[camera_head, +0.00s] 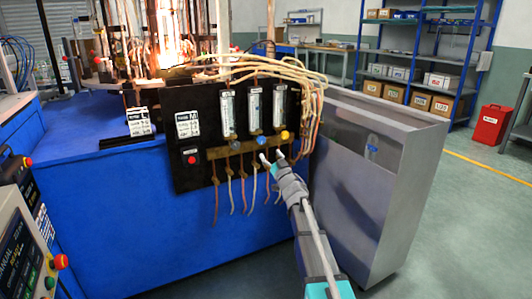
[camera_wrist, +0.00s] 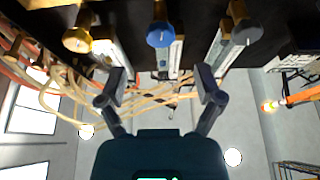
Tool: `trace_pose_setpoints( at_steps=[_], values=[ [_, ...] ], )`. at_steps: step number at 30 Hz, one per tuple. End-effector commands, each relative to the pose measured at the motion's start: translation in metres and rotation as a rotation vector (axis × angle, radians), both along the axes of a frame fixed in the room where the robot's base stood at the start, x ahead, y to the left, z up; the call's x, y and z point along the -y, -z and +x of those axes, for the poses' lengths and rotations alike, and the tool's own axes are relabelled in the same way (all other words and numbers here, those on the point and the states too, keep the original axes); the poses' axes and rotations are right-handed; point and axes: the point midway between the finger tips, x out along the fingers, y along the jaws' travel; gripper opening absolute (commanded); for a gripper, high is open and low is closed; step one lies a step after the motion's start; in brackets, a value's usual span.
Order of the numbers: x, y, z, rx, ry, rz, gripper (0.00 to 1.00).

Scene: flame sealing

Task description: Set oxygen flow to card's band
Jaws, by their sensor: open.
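A black panel (camera_head: 208,98) carries three upright flow tubes. Below them are a grey knob (camera_head: 234,145), a blue knob (camera_head: 262,140) and a yellow knob (camera_head: 285,135). I cannot read which one is oxygen, nor the tube levels. A white card (camera_head: 188,124) with a large letter, seemingly M, is on the panel's left. My gripper (camera_head: 271,155) is open and empty just below the blue and yellow knobs. In the wrist view the blue knob (camera_wrist: 160,35) lies ahead, lined up with the gap between my fingers (camera_wrist: 161,82), apart from them.
A second card (camera_head: 139,121) stands left of the panel. A red button (camera_head: 191,159) sits below the panel card. Hoses (camera_head: 275,65) loop over the panel top, and thin tubes hang below it. A bright flame (camera_head: 170,35) burns behind. A grey metal cabinet (camera_head: 395,190) stands close on the right.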

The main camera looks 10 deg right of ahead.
Motion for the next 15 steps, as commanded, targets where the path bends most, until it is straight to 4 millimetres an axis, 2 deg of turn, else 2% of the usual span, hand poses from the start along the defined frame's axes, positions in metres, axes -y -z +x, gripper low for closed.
trace_pose_setpoints(
  at_steps=[1,6,15],
  values=[
    [0.002,0.006,-0.010,0.000,0.000,-0.001,0.85],
    [0.008,0.014,-0.029,0.001,0.000,-0.002,0.85],
    [0.015,0.022,-0.049,0.000,0.000,-0.001,0.85]
  ],
)
